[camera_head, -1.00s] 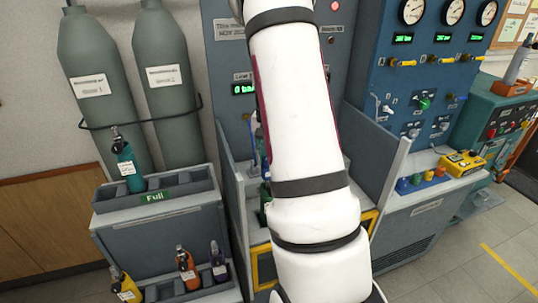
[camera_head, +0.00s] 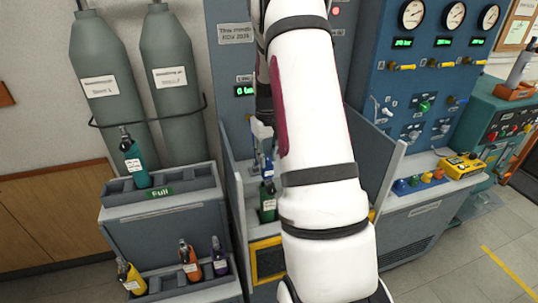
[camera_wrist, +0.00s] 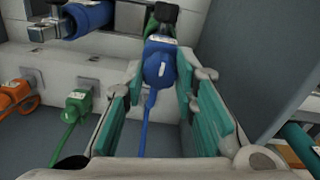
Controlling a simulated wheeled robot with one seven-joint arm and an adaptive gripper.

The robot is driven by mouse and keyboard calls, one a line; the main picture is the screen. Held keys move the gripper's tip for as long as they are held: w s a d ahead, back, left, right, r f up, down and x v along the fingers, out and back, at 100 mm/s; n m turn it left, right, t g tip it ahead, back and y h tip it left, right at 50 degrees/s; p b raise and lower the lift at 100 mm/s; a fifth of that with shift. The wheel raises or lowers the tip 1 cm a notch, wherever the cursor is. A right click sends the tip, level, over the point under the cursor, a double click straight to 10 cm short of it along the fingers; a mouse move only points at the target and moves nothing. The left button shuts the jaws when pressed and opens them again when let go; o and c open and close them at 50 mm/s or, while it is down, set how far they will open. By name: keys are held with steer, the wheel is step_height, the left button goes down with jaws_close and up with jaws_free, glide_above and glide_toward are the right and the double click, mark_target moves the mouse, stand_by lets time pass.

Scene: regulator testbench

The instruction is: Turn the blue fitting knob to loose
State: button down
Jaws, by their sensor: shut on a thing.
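In the wrist view a blue fitting knob (camera_wrist: 158,65) with a blue hose hanging from it sits between the teal-lined fingers of my gripper (camera_wrist: 160,72). The fingers are on its left and right sides, shut on it. A dark clamp-like part is just above it. Whether the knob is tight or loose cannot be read. In the head view my arm hides most of the gripper and the knob; a small blue part (camera_head: 266,166) shows left of the arm, above a green bottle (camera_head: 268,203) in the bay.
Green (camera_wrist: 76,103) and orange (camera_wrist: 18,93) fittings with hoses are left of my gripper, below a blue cylinder (camera_wrist: 86,19). Grey bay side panels (camera_head: 385,178) flank my arm. A bottle rack (camera_head: 160,215) is at left, a gauge panel (camera_head: 425,75) at right.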

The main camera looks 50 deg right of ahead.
mark_target(267, 157)
steer(key=shift+n, duration=0.3)
stand_by(0.4)
steer(key=c, duration=1.3)
jaws_free()
step_height(267, 157, up, 12)
